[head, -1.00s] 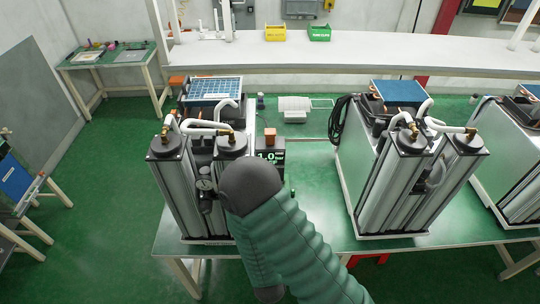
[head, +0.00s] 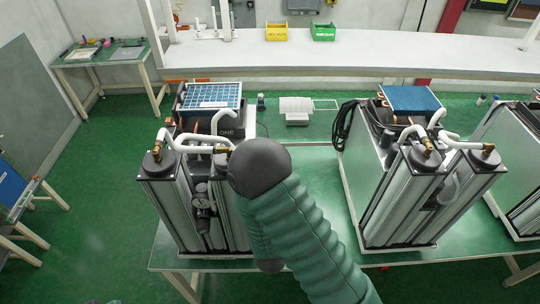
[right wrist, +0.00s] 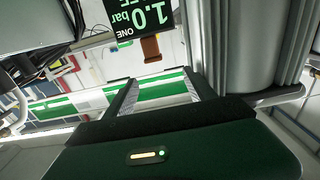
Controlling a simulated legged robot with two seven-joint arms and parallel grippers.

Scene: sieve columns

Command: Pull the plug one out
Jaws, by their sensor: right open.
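The left sieve column unit (head: 165,205) stands on the green table, with a label reading ONE (head: 228,133) on its dark part. My right arm covers its right side in the head view. In the right wrist view a brown plug (right wrist: 151,48) shows beside a dark display (right wrist: 140,18) reading 1.0 bar and ONE, upside down. My right gripper (right wrist: 161,79) is open, its two fingers pointing up towards the plug, with a gap between fingertips and plug. Nothing is between the fingers. My right gripper is hidden in the head view. My left gripper is not in view.
A second column unit (head: 405,195) stands to the right on the table (head: 310,165), and part of a third at the right edge. A black cable coil (head: 343,125) hangs on the second unit. A grey column (right wrist: 262,45) is close on the right in the wrist view.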

